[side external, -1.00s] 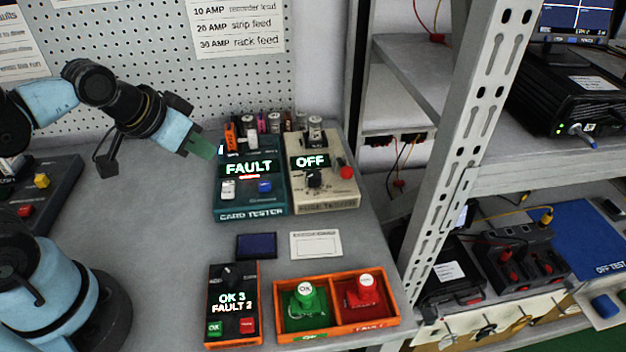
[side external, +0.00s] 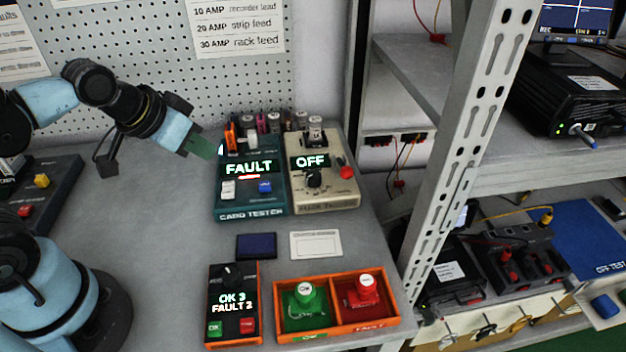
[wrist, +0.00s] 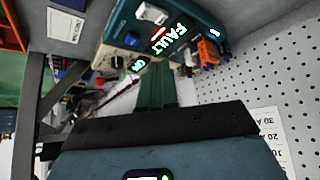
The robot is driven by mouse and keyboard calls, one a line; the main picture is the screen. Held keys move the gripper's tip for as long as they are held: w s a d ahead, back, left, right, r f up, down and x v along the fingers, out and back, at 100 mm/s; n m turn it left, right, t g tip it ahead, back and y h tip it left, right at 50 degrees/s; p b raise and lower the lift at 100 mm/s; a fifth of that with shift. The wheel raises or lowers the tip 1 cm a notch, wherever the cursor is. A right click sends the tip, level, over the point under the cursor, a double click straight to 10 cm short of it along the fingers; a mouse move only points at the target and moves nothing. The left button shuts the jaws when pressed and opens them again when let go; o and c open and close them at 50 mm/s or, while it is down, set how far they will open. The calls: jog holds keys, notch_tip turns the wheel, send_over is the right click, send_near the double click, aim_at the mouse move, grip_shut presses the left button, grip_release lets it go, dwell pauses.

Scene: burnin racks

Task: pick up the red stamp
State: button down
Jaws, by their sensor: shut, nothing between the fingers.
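The red stamp (side external: 364,290) stands upright in the right compartment of the orange tray (side external: 390,338) near the front edge of the bench. A green stamp (side external: 304,293) marked OK stands in the left compartment. My gripper (side external: 206,149) is shut and empty, well behind and left of the tray, beside the card tester (side external: 250,213) that reads FAULT. In the wrist view, the card tester (wrist: 176,20) is ahead of my gripper, and the red stamp cannot be made out.
A beige box reading OFF (side external: 335,203) stands right of the card tester. A metal rack post (side external: 463,150) rises to the right.

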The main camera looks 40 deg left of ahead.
jog(key=c, duration=1.8)
grip_release()
jog(key=shift+c, duration=0.2)
jog(key=o, duration=1.1)
jog(key=shift+c, duration=0.2)
jog(key=n+g+h, duration=0.3)
jog(key=n+g, duration=0.1)
jog(key=g, duration=0.2)
send_near(364, 280)
jog(key=shift+x, duration=4.3)
